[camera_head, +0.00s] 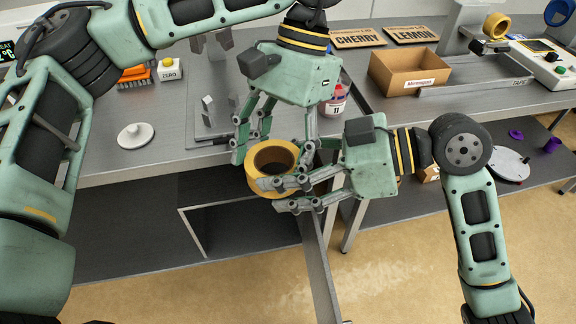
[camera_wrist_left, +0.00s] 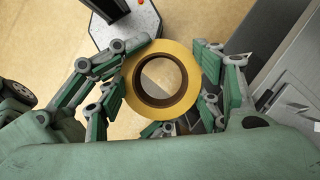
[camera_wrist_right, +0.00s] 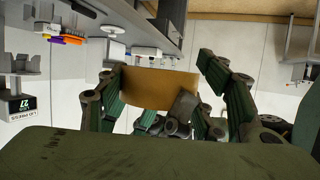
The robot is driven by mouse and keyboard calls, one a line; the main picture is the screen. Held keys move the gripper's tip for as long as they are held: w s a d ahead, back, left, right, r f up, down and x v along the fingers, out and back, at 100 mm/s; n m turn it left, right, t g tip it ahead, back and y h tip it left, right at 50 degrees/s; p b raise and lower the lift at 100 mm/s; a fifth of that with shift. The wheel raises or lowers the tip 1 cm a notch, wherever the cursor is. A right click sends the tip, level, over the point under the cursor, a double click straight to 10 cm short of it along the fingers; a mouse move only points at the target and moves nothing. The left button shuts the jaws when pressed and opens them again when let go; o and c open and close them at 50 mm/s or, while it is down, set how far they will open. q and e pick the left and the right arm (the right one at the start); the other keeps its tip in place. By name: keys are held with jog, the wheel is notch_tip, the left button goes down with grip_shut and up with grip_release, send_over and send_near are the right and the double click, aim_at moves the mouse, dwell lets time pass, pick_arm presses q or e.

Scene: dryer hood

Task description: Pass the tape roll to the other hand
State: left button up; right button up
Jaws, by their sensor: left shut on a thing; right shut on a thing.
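The tape roll (camera_head: 258,180) is a yellow ring with a brown core. It is held in the air just in front of the bench edge, its hole facing up. My left gripper (camera_head: 271,158) reaches down from above, shut on the roll with fingers on either side. My right gripper (camera_head: 280,194) comes from the right, also shut on the roll at its front right side. In the left wrist view the roll (camera_wrist_left: 160,47) sits between the fingers. In the right wrist view the roll (camera_wrist_right: 160,90) shows side-on between the fingers, partly covered by finger links.
The grey bench (camera_head: 190,160) lies behind, with an open cardboard box (camera_head: 408,75), a bottle (camera_head: 338,105), a white round knobbed piece (camera_head: 135,135) and a zero button box (camera_head: 170,70). Another yellow roll (camera_head: 496,26) is at the back right. A lower shelf (camera_head: 110,222) lies below the bench.

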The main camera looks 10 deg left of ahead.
pick_arm(q)
jog(key=o, duration=1.3)
pick_arm(e)
jog(key=shift+w, duration=0.15)
